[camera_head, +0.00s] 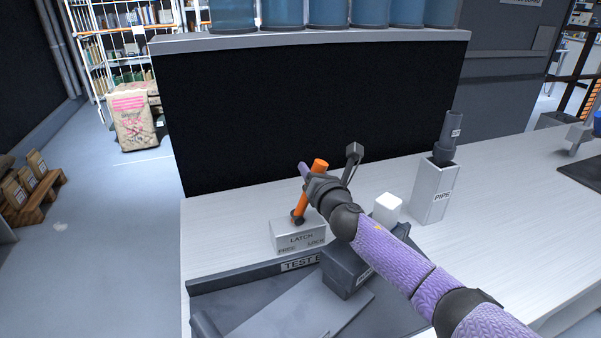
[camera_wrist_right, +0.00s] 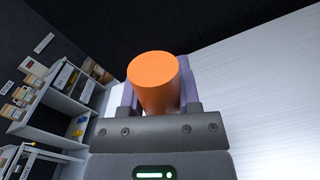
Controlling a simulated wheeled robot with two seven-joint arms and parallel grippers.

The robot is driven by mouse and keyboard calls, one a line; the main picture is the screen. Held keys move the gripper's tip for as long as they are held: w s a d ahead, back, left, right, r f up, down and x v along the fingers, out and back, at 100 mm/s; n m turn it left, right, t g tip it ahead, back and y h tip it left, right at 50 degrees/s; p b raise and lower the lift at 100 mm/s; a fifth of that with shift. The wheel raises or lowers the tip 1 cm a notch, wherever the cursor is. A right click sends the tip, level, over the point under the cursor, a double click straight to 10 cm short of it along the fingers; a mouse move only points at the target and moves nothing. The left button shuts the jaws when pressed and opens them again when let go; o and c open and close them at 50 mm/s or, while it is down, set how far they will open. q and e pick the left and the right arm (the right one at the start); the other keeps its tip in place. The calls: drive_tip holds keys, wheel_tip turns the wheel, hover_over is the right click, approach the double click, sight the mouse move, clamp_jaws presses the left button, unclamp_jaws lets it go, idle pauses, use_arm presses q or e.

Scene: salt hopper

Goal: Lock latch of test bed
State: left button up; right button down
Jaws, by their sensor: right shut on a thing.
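The latch (camera_head: 290,238) is a grey block with an orange lever (camera_head: 319,165), marked FREE on its left and LOCK on its right. It stands at the back of the dark test bed (camera_head: 235,274). The lever rises from the block and tilts to the right in the head view. My right gripper (camera_head: 309,174) is shut on the orange lever near its top. In the right wrist view the orange lever end (camera_wrist_right: 153,82) sits between the two purple fingers. My wrist hides part of the lever. My left gripper is out of view.
A grey PIPE holder (camera_head: 433,194) with a dark pipe (camera_head: 452,132) stands to the right, behind my forearm. A white block (camera_head: 387,207) is beside my wrist. A black panel (camera_head: 310,110) rises behind the bench. The white bench top (camera_head: 510,180) is mostly clear at right.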

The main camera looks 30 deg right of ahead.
drive_tip(key=shift+s+d+f+m+b, duration=0.2)
drive_tip(key=shift+d+f+m, duration=0.15)
drive_tip(key=shift+d+m, duration=0.25)
drive_tip(key=shift+s+d+f+m+b, duration=0.1)
drive_tip(key=shift+d+f+m+b, duration=0.1)
drive_tip(key=shift+d+f+m, duration=0.3)
drive_tip(key=shift+r+m, duration=0.15)
drive_tip(key=shift+m, duration=0.15)
drive_tip(key=shift+c, duration=1.6)
unclamp_jaws()
drive_tip(key=shift+d, duration=0.1)
drive_tip(key=p+v, duration=0.2)
drive_tip(key=v, duration=0.8)
